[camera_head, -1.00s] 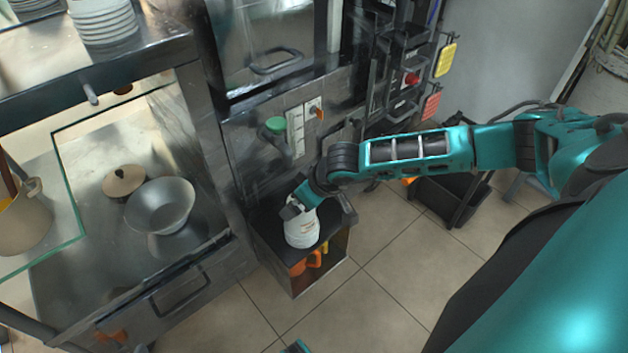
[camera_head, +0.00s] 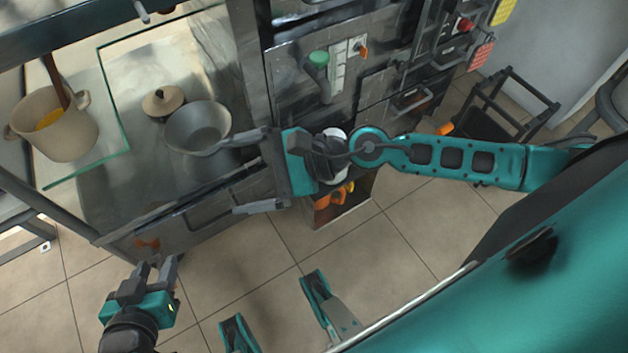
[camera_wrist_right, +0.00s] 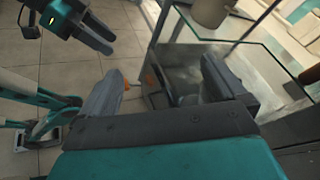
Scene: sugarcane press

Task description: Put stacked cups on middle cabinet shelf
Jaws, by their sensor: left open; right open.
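A white cup-like object (camera_head: 338,132), possibly the stacked cups, shows only in part behind my right wrist in the head view. A metal cabinet (camera_head: 85,205) stands at left, with a glass shelf (camera_head: 75,172) inside; which shelf is the middle one I cannot tell. My right gripper (camera_head: 252,172) is open and empty, its fingers pointing left toward the cabinet front. It also shows open in the right wrist view (camera_wrist_right: 165,92). My left gripper (camera_head: 160,268) is open and empty, low at left over the floor, and shows in the wrist view (camera_wrist_right: 95,35).
A beige pot (camera_head: 62,135) with a handle in it is in the cabinet. A grey bowl (camera_head: 197,127) and a round lid (camera_head: 163,101) are on its metal surface. A small low box (camera_head: 345,212) with orange items stands below my right arm. Tiled floor is clear in front.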

